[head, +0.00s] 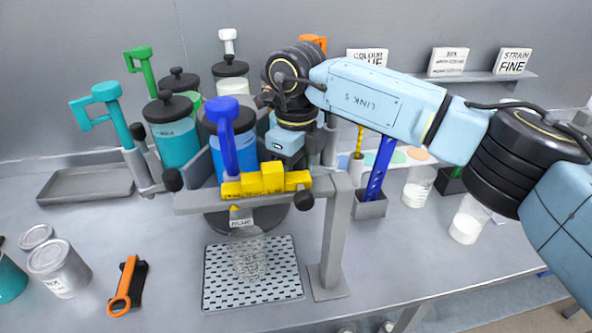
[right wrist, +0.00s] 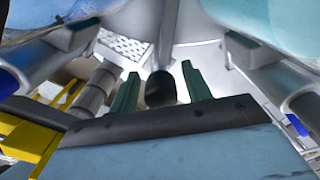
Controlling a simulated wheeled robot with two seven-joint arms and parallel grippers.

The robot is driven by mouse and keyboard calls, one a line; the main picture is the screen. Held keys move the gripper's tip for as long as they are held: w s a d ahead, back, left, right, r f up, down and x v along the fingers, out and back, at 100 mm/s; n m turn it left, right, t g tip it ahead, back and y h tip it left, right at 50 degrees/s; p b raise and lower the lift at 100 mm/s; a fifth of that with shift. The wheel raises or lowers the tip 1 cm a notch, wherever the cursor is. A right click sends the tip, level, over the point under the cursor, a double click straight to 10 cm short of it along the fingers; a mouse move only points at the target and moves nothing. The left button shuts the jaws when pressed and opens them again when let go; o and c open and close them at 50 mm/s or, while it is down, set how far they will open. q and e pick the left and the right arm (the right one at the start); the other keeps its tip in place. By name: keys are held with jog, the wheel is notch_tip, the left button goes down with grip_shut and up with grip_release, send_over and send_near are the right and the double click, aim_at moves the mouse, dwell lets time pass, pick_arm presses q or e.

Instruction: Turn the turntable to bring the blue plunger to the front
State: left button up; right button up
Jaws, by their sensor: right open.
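The turntable carries several lidded canisters with coloured plungers in the head view; its dark base (head: 225,222) shows low down. The blue plunger (head: 227,130) stands over a blue canister (head: 240,165) at the front, behind a grey crossbar with yellow stepped blocks (head: 265,180). Teal (head: 105,105), green (head: 141,65), white (head: 228,42) and orange (head: 314,42) plungers stand around it. My right gripper (right wrist: 160,72) points down at the turntable's right side. Its green fingers are apart, with a dark rounded knob (right wrist: 161,88) between them; contact is unclear. The fingers are hidden in the head view. My left gripper is out of view.
A clear beaker (head: 249,255) stands on a perforated tray (head: 213,285) below the blue canister. The crossbar's post (head: 331,240) stands just right. A holder with a blue tool (head: 380,165) and beakers (head: 418,187) stand right.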

notch_tip(320, 180, up, 13)
jog(key=shift+r+b, duration=0.2)
jog(key=shift+b, duration=0.2)
